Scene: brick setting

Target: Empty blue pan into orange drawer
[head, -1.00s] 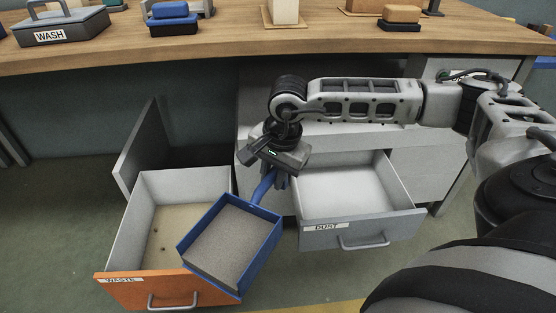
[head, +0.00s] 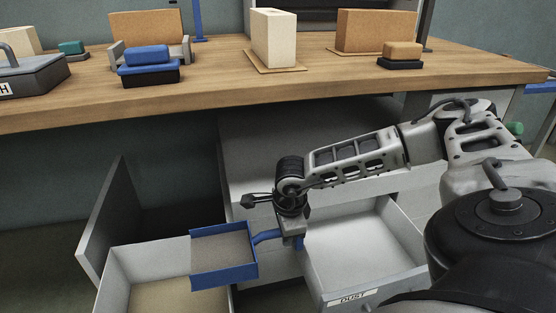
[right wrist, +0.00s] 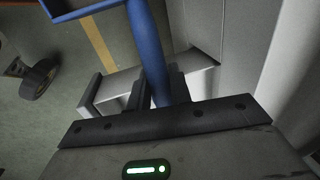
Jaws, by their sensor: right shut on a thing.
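The blue pan (head: 222,276) holds a layer of grey dust and looks roughly level in the head view. It hangs over the right side of the open orange drawer (head: 112,282), whose pale interior shows; its orange front is out of frame. My right gripper (head: 293,242) is shut on the pan's blue handle, to the right of the pan. In the right wrist view the handle (right wrist: 150,45) runs between the fingers (right wrist: 163,92), and a corner of the pan (right wrist: 85,10) shows at the top. My left gripper is out of view.
An open grey drawer labelled DUST (head: 352,298) stands right of the orange drawer. A grey panel (head: 105,222) stands open behind the orange drawer at left. The wooden worktop (head: 215,92) above carries blocks, brushes and a grey box (head: 40,78).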

